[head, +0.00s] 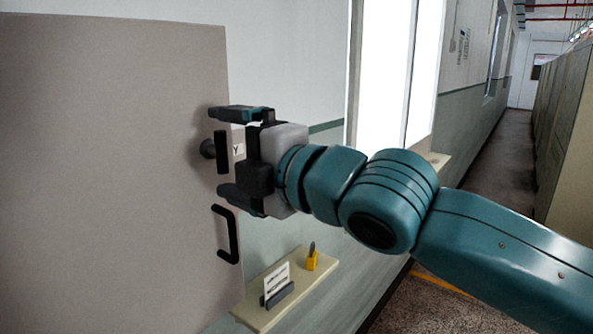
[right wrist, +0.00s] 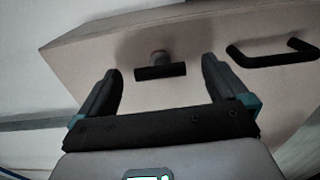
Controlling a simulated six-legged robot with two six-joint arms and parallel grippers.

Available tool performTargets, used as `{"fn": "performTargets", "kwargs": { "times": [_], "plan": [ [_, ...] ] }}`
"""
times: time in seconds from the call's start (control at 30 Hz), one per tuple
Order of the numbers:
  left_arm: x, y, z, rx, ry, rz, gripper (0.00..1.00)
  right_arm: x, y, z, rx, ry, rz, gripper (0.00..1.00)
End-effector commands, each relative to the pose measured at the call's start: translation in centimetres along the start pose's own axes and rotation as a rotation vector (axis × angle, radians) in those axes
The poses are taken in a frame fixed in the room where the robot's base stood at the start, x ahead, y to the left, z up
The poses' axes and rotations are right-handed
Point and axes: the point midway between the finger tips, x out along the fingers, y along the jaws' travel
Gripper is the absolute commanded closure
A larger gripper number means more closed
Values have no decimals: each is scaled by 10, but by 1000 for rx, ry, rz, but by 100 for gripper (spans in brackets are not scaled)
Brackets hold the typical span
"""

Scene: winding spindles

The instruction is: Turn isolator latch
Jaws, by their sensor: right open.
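The isolator latch (head: 222,152) is a dark T-shaped handle on a short round stem, near the right edge of a grey panel door (head: 110,160). In the head view its bar stands upright. My right gripper (head: 220,151) is open, with one finger above the latch and one below it. In the right wrist view the latch bar (right wrist: 160,72) lies crosswise in the gap between the open fingertips (right wrist: 161,66), with clear space at both ends. The jaws are not closed on it. My left gripper is not in view.
A black pull handle (head: 228,235) is on the door below the latch. A small shelf (head: 262,318) on the wall holds a card in a stand (head: 277,284) and a yellow padlock (head: 312,260). A corridor with cabinets (head: 565,120) opens at the right.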

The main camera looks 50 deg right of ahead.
Motion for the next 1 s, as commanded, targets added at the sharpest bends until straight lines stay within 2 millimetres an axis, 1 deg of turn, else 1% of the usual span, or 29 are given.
{"fn": "performTargets", "kwargs": {
  "times": [0.17, 0.23, 0.27, 0.33, 0.37, 0.4, 0.43, 0.5, 0.6, 0.7, 0.8, 0.9, 1.0],
  "plan": [
    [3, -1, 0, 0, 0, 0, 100, -35, 1, -1, 2, 4, 7, 0],
    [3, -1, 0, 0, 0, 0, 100, -55, 1, 0, 2, 4, 8, 0],
    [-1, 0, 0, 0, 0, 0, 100, -63, 4, -1, 0, 6, 8, 0],
    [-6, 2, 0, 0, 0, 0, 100, -82, 4, 0, 2, 6, 8, 0],
    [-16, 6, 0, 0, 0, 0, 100, -90, 9, -1, 0, 8, 6, 0],
    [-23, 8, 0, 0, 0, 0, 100, -101, 10, 0, 0, 8, 6, 0],
    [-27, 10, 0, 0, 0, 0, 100, -108, 9, 0, 1, 7, 7, 0],
    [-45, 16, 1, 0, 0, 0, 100, -119, 12, 0, -2, 5, 2, 0],
    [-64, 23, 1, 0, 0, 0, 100, -134, 11, 1, -1, 3, 4, 0],
    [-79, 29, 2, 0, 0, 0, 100, -143, 10, 1, 0, 1, 1, 0],
    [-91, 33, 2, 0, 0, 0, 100, -149, 8, 1, 0, 1, 0, 0],
    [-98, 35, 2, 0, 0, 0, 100, -154, 5, 1, -2, 1, 0, 0],
    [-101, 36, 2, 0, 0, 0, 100, -156, 2, 1, 0, 1, 0, 0]
  ]
}}
